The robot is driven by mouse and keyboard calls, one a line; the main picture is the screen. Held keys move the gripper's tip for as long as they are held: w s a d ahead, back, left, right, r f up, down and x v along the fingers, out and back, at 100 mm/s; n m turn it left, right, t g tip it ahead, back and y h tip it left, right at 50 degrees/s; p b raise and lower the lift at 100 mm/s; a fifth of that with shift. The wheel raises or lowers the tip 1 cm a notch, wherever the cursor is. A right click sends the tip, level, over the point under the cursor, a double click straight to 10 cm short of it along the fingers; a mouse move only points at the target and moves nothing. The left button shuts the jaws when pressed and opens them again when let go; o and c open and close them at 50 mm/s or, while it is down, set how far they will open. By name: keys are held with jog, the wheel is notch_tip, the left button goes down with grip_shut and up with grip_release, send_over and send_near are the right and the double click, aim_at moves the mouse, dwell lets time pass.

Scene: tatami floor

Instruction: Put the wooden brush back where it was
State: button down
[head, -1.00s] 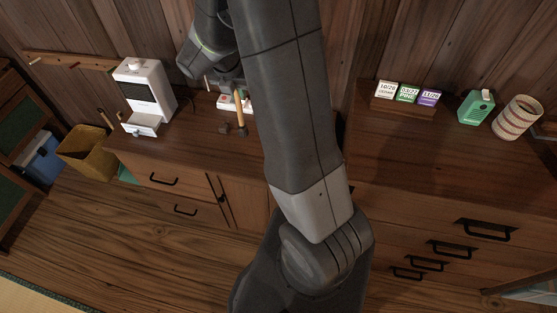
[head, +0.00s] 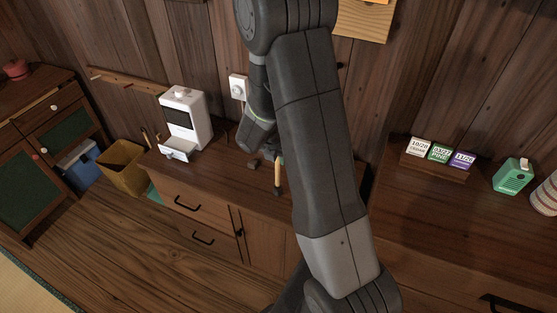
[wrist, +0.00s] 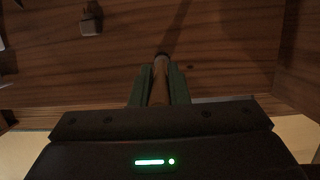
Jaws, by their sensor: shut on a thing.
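The wooden brush shows in the head view as a light wooden handle (head: 277,175) with a dark lower end, upright over the front part of the left cabinet top. In the wrist view its handle (wrist: 159,88) runs between the green fingers and ends in a dark tip. My gripper (wrist: 160,76) is shut on this handle. In the head view most of my gripper is hidden behind my arm. I cannot tell whether the dark end touches the wood. The brush's bristles are not clearly visible.
A small dark block (head: 252,164) lies left of the brush; it also shows in the wrist view (wrist: 91,20). A white machine (head: 187,118) with an open drawer stands further left. A wall rail (head: 125,80) is behind. Date cards (head: 439,152) and a green box (head: 512,175) stand on the right cabinet.

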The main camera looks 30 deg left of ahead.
jog(key=shift+f, duration=0.35)
jog(key=shift+f, duration=0.15)
jog(key=c, duration=1.4)
grip_release()
jog(key=p+v, duration=0.1)
jog(key=v, duration=1.1)
jog(key=shift+r, duration=0.25)
